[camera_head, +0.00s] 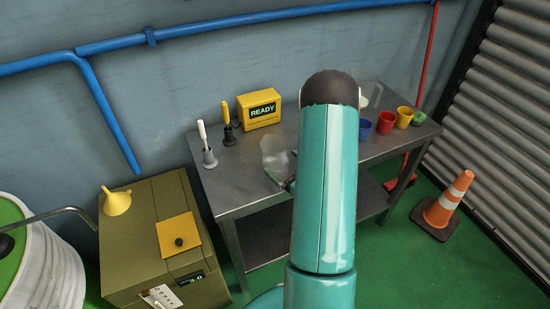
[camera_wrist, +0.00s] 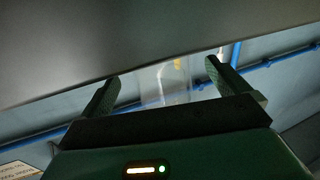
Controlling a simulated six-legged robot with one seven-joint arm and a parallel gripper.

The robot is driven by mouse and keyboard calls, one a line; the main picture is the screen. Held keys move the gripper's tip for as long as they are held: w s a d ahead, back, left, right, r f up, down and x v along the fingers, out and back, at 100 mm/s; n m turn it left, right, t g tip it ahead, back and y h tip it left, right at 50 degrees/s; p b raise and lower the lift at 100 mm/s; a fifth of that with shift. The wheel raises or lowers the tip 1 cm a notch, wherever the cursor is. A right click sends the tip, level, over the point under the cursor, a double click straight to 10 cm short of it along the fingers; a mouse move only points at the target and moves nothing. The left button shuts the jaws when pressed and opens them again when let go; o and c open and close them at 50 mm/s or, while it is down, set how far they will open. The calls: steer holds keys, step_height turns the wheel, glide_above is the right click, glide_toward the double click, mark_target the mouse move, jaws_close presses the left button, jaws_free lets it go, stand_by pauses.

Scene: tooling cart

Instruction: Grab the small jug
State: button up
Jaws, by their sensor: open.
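A clear, see-through vessel, which looks like the small jug (camera_head: 276,152), stands on the metal table, just left of my arm in the head view. It also shows in the wrist view (camera_wrist: 168,84), faint and glassy, between and beyond my fingers. My gripper (camera_wrist: 162,74) is open, with its two dark green fingers spread wide. In the head view my arm hides most of the gripper; a small part shows at the jug's lower right. I cannot tell whether a finger touches the jug. The jug's handle is not clear.
The metal table (camera_head: 235,186) also holds a yellow READY box (camera_head: 259,109), two upright-handled tools at left, and blue, red and yellow cups (camera_head: 404,117) at right. A pale object (camera_head: 376,96) is partly behind my arm. An olive cabinet (camera_head: 145,225) stands left; an orange cone (camera_head: 446,203) right.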

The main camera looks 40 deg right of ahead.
steer(key=w, duration=0.2)
steer(key=shift+w, duration=0.35)
steer(key=c, duration=1.2)
steer(key=shift+o, duration=0.2)
steer(key=shift+r, duration=0.25)
